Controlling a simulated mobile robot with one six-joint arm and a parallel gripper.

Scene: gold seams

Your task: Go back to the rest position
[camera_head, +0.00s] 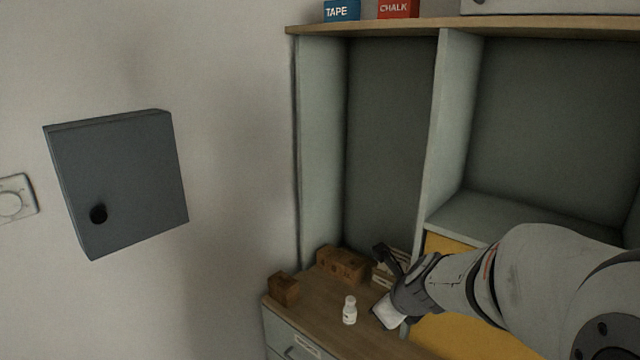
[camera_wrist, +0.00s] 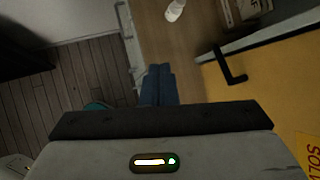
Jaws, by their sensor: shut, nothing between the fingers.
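My gripper (camera_wrist: 158,78) shows in the wrist view with its dark blue fingers together and nothing between them. It is over the front edge of the wooden counter, apart from the things on it. In the head view my arm reaches in from the right, and its end is over the counter; the fingers cannot be made out there.
A white bottle (camera_head: 349,311) stands on the counter (camera_head: 325,290), near brown blocks (camera_head: 343,264). A yellow door (camera_wrist: 270,85) with a black handle (camera_wrist: 233,72) is close to my gripper. A grey wall box (camera_head: 120,185) hangs left.

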